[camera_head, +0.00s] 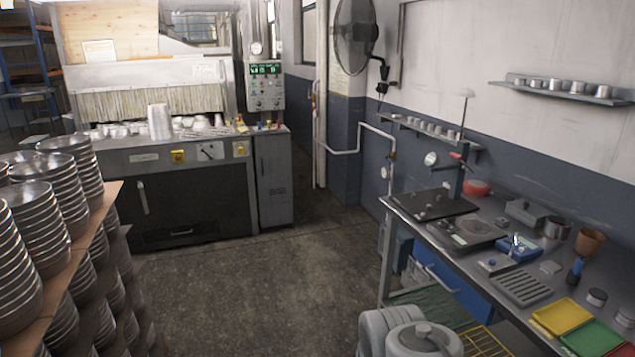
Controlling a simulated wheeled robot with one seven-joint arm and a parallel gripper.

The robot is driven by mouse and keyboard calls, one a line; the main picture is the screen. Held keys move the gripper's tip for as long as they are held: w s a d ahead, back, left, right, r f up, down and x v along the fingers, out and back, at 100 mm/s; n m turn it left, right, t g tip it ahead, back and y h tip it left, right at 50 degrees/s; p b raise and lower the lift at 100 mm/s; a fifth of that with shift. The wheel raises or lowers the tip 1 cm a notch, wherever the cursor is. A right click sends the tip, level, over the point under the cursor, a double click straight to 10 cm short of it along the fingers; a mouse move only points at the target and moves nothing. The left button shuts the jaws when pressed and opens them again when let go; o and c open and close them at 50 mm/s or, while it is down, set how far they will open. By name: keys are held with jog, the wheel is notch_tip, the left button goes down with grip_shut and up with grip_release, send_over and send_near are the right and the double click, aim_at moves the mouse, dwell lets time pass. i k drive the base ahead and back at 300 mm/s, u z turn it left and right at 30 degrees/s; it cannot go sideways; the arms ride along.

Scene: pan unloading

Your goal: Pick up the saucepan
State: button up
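I cannot single out one saucepan with a clear handle. Tall stacks of silver metal pans (62,190) stand at the left; no handles can be made out on them. A tall silver metal vessel (159,122) stands on the front ledge of the machine at the back, among several smaller metal pieces (117,130) too small to identify. My gripper is not in view, so nothing shows of what it holds.
The machine (185,190) has a fringed curtain and a control panel (266,85). A workbench (395,205) with tools and yellow, green and red trays runs along the right. Bare floor (250,290) lies between. A rounded white body (410,335) shows at the bottom.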

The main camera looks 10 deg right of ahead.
aim_at(557, 228)
jog(key=u, duration=0.15)
jog(key=i, duration=1.75)
jog(key=z, duration=0.75)
jog(key=i, duration=1.05)
jog(key=z, duration=1.25)
jog(key=i, duration=0.45)
jog(key=z, duration=0.3)
